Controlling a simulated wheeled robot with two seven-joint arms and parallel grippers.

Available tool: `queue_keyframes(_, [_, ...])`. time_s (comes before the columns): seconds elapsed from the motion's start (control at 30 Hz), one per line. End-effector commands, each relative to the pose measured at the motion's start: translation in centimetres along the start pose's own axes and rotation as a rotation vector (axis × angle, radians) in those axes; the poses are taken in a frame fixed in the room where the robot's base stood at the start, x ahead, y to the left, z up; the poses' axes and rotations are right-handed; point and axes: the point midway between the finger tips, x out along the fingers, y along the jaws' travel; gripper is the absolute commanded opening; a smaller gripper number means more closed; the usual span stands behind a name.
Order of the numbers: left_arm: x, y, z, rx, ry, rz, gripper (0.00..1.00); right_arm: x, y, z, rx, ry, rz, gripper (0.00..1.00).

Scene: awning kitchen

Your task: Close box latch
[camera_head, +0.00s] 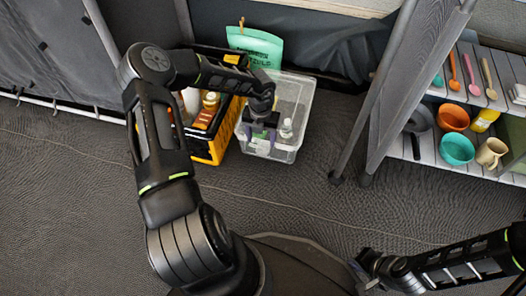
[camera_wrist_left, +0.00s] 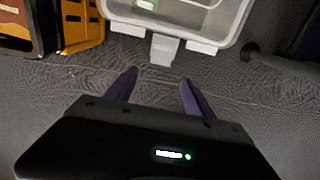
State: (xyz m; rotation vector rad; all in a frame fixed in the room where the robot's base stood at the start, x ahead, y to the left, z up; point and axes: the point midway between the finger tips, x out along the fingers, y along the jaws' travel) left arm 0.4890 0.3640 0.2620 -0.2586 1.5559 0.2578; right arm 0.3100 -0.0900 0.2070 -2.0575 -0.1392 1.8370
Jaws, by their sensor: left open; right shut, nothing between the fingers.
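A clear plastic box (camera_head: 296,98) stands on the floor, upper middle of the head view, with small items inside. In the left wrist view the box (camera_wrist_left: 207,18) is at the top, and a pale latch tab (camera_wrist_left: 163,49) sticks out from its near edge. My left gripper (camera_head: 262,139) is over the box's near side in the head view and hides the latch there. In the wrist view its two purple fingers (camera_wrist_left: 159,82) are apart and empty, just short of the latch tab. My right gripper (camera_head: 366,272) is shut and empty at the bottom right, far from the box.
A yellow and black crate (camera_head: 217,147) with bottles stands close left of the box. A green pouch (camera_head: 256,45) is behind it. A grey post (camera_head: 385,95) and a shelf (camera_head: 470,95) with bowls and utensils stand at right. Floor in front is clear.

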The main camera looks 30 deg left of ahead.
Motion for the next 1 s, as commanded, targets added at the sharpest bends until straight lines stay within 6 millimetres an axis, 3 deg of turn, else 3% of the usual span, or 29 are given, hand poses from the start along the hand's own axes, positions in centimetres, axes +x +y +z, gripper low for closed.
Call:
queue_keyframes(0.17, [1.2, -0.1, -0.1, 0.001, 0.001, -0.001, 0.62, 0.7, 0.3, 0.0, 0.001, 0.001, -0.001, 0.00])
queue_keyframes(0.6, [7.4, -0.1, 0.0, 0.000, 0.000, -0.001, 0.62, 3.7, 1.4, -0.4, 0.005, 0.004, -0.007, 0.00])
queue_keyframes(1.0, [7.8, 0.0, 0.0, 0.001, -0.001, 0.001, 0.60, 3.7, 1.4, -0.5, 0.005, 0.004, -0.008, 0.00])
